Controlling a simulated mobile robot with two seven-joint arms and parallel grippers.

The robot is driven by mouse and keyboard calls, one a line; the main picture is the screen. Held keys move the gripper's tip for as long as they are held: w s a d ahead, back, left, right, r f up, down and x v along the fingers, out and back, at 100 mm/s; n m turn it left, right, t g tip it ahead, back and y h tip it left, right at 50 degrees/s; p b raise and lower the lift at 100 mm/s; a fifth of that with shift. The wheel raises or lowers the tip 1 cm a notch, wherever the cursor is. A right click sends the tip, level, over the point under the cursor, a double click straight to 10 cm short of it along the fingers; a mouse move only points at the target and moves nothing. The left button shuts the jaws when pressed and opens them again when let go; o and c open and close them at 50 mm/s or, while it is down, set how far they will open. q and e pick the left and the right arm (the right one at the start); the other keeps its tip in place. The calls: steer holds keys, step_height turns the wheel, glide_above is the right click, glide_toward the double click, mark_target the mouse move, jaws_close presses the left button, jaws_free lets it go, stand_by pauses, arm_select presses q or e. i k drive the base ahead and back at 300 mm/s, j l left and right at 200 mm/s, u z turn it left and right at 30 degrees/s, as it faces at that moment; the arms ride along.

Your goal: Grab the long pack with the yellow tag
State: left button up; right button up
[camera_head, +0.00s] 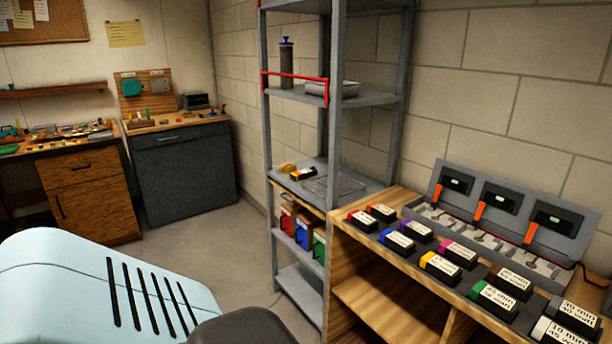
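The pack with the yellow tag (440,268) is a black block with a white printed label and a yellow end. It lies in the front row of packs on the wooden bench top at the right, between the blue-tag pack (397,241) and the green-tag pack (494,300). The pink-tag pack (458,254) lies just behind it. Its top and front side show clearly, and nothing covers it. Neither of my grippers is in view.
Several other tagged packs fill the bench top (342,229). Behind them stands a grey charger panel (480,205) with orange levers. A grey metal shelf (335,110) rises at the bench's left end. Open floor (215,240) lies left of the shelf.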

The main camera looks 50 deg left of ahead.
mark_target(307, 173)
steer(key=u, duration=1.75)
